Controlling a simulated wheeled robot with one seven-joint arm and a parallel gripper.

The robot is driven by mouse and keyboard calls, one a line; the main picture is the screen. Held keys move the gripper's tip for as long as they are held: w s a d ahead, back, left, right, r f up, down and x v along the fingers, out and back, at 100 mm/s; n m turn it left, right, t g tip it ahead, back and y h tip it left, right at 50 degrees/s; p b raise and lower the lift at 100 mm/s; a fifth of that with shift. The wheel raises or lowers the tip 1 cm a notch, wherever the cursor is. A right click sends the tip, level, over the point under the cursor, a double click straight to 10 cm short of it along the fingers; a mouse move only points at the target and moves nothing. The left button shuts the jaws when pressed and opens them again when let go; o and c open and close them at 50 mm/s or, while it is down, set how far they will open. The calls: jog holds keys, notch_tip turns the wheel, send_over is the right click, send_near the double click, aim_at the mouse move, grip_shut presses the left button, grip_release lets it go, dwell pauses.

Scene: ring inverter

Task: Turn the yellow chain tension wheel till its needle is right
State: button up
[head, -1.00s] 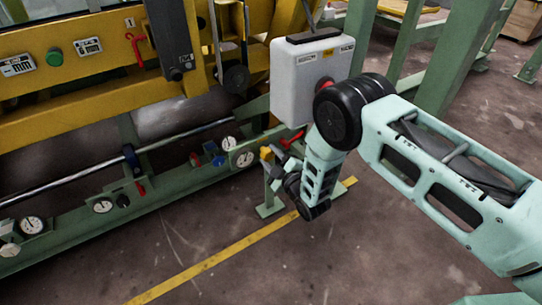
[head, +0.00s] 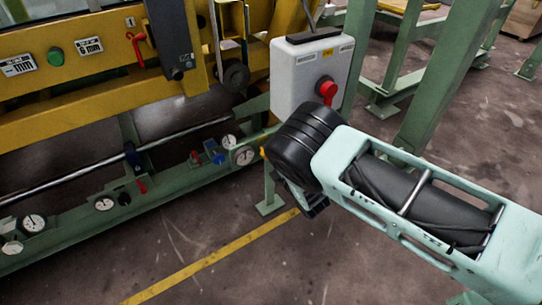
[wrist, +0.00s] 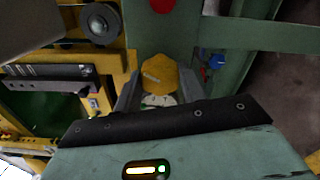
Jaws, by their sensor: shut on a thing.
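The yellow wheel (wrist: 158,74) is a faceted knob in the middle of the wrist view. My gripper (wrist: 160,88) has a grey finger on each side of it and is shut on it. A white dial face (wrist: 158,100) shows partly just below the wheel; its needle cannot be read. In the head view only a small yellow edge of the wheel (head: 263,153) shows beside my black arm joint, close to a round white gauge (head: 244,155). My arm hides the gripper's fingers there.
A white box with a red rotary switch (head: 326,90) stands just behind my arm. A blue part (head: 214,152) and several other gauges sit along the green rail (head: 165,188). A green post (head: 440,70) rises at the right. The floor in front is clear.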

jog(key=n, duration=0.5)
jog(key=shift+n+b, duration=0.3)
jog(key=shift+b, duration=0.05)
dwell(0.5)
jog(key=o, duration=1)
jog(key=shift+c, duration=0.2)
jog(key=shift+s+d, duration=0.1)
jog(key=shift+s, duration=0.05)
jog(key=p+v, duration=0.4)
jog(key=v, duration=1.3)
jog(key=shift+p, duration=0.35)
jog(key=shift+d, duration=0.1)
